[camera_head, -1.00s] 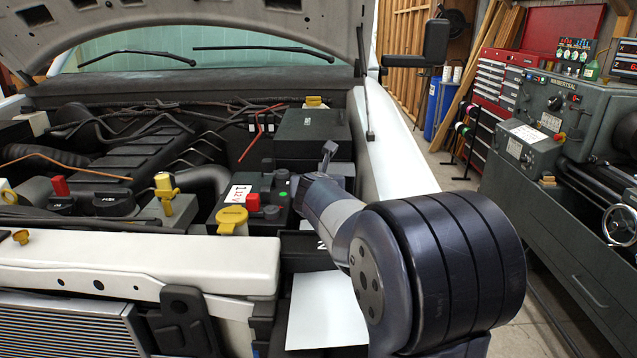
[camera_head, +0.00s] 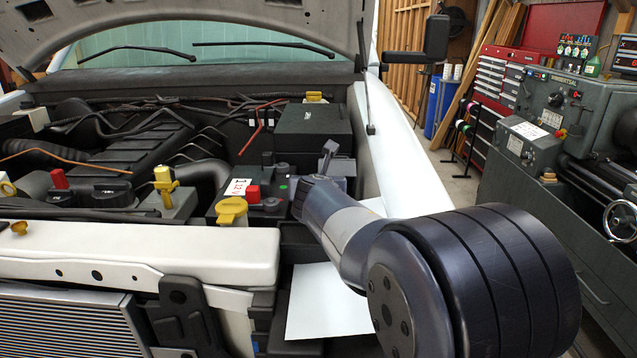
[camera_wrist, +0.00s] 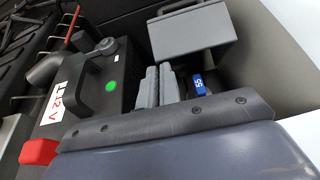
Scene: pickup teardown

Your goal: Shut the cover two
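A small grey cover (camera_head: 341,168) stands in the engine bay's right side, behind my gripper; I take it to be cover two. In the wrist view the grey cover (camera_wrist: 192,30) looks raised and tilted, with a blue fuse marked 15 (camera_wrist: 198,84) exposed below it. My gripper's grey fingertips (camera_wrist: 158,88) are close together with nothing seen between them. They are just left of the fuse and below the cover, apparently apart from the cover.
The 12 V battery (camera_head: 262,203), with a red terminal cap (camera_head: 253,193), is left of my gripper. A larger black box (camera_head: 312,133) is behind. The white fender (camera_head: 405,170) bounds the right, and the front crossbar (camera_head: 130,255) lies in front. The raised hood (camera_head: 180,20) hangs above.

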